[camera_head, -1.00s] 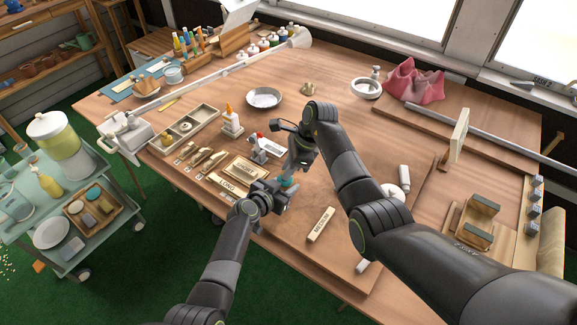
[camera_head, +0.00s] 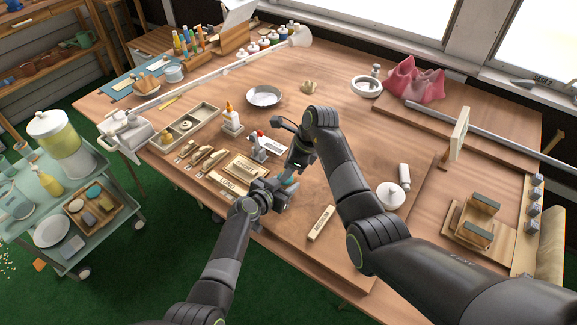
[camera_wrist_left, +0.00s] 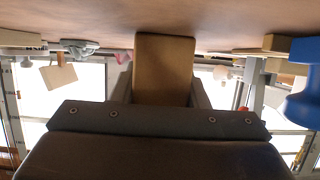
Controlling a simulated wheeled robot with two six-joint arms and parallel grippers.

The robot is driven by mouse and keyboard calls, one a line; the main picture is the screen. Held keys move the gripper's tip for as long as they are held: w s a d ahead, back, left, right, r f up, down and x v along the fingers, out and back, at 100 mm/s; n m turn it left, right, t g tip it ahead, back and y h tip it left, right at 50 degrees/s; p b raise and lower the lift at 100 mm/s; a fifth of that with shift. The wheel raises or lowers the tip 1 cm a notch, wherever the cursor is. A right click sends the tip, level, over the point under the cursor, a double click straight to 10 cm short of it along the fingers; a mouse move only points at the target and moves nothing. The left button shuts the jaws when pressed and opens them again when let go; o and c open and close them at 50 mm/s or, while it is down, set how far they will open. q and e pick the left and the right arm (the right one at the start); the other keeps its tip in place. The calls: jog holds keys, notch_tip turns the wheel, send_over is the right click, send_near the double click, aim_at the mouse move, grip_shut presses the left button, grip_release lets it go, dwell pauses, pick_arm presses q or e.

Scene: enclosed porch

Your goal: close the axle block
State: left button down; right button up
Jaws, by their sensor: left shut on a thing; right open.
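My left gripper (camera_head: 284,189) is low over the near part of the work board, beside a small blue-teal piece (camera_head: 291,181). In the left wrist view it is shut on a tan-brown block (camera_wrist_left: 165,70), held between its two fingers. My right gripper (camera_head: 292,174) is open, just above and beside the left one; its tips are partly hidden. A small grey device with white and red parts (camera_head: 262,147) stands just left of it. A wooden fixture with two upright dark-topped blocks (camera_head: 480,207) stands at the right. I cannot tell which thing is the axle block.
Labelled wooden bars lie around the grippers, one marked MEDIUM (camera_head: 321,223). A glue bottle (camera_head: 231,119), a divided tray (camera_head: 184,126) and a metal bowl (camera_head: 264,96) stand behind. A white disc (camera_head: 390,195) lies on the right. The board's middle right is fairly clear.

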jog(key=shift+r, duration=2.25)
jog(key=shift+c, duration=0.4)
